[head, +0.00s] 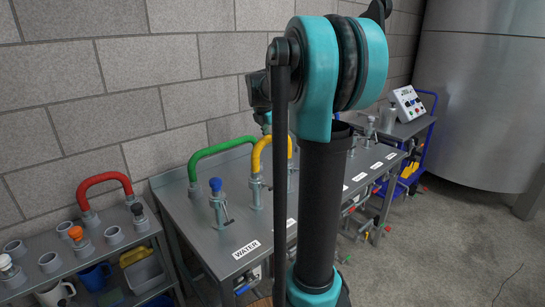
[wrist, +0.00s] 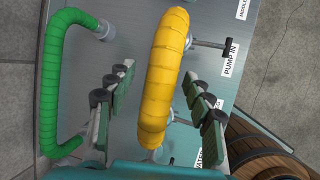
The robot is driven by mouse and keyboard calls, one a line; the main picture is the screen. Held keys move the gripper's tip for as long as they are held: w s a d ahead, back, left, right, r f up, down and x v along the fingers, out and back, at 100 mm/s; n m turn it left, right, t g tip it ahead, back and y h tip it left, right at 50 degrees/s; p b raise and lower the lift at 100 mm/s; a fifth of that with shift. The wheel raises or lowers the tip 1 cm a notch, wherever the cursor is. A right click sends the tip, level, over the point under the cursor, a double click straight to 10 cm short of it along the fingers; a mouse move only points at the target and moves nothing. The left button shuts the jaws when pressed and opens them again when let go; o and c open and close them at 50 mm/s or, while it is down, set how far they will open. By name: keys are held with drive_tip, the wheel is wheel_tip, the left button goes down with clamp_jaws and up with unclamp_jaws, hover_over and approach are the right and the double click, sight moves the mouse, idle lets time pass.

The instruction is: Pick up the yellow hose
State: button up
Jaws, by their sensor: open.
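The yellow hose (wrist: 166,75) is a thick ribbed arch. In the wrist view it runs up the middle, between the two fingers of my gripper (wrist: 156,77). The gripper is open, with a finger on each side and visible gaps to the hose; how deep the hose sits between them is hard to tell. In the head view the yellow hose (head: 257,152) arches over the metal bench, its right part crossed by my arm. My gripper is hidden behind my arm there.
A green hose (head: 220,148) arches behind the yellow one; it also shows left in the wrist view (wrist: 48,90). The metal bench (head: 200,225) carries a blue-capped valve (head: 217,190). A red hose (head: 100,182) is at left. Barrels (wrist: 262,150) stand beside the bench.

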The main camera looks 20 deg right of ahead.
drive_tip(key=shift+f, duration=0.2)
clamp_jaws()
drive_tip(key=shift+r, duration=0.1)
wheel_tip(320, 180, up, 20)
idle(0.9)
